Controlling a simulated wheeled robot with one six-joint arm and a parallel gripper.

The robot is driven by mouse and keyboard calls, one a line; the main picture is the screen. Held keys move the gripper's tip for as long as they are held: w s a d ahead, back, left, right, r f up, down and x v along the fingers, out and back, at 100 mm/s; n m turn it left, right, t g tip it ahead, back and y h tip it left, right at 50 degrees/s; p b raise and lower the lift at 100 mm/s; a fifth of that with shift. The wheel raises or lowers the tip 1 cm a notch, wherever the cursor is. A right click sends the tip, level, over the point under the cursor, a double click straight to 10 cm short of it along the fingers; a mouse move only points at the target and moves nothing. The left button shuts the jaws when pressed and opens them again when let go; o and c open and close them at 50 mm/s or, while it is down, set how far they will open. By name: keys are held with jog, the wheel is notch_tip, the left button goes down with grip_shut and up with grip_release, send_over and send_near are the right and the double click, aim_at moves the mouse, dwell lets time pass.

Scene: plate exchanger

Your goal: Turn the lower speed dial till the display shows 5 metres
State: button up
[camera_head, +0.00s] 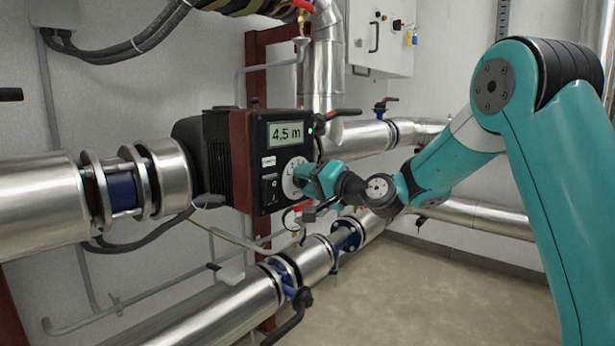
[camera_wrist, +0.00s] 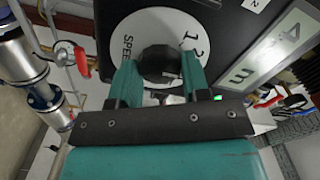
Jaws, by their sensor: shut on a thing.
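The pump control box (camera_head: 268,190) is black, and its display (camera_head: 286,134) reads 4.5 m. Part of the display (camera_wrist: 270,48) also shows in the wrist view, turned sideways. The speed dial is a white disc (camera_head: 288,181) low on the box's front. In the wrist view the disc (camera_wrist: 128,28) carries the word SPEED and numbers, with a black knob (camera_wrist: 158,62) at its middle. My gripper (camera_wrist: 160,78) is shut on the knob, one teal finger on each side. In the head view my gripper (camera_head: 308,181) hides much of the dial.
A black switch (camera_head: 269,190) sits left of the dial. Silver pipes (camera_head: 230,312) with valves run below the box, and a red-handled valve (camera_wrist: 80,58) shows in the wrist view. A white cabinet (camera_head: 380,38) hangs on the wall behind. The floor at right is clear.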

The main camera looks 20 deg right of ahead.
dwell(0.4)
jog(key=o, duration=0.9)
jog(key=shift+o, duration=0.2)
jog(key=shift+d, duration=0.1)
jog(key=b+v, duration=0.2)
jog(key=v, duration=1.5)
jog(key=shift+s, duration=0.2)
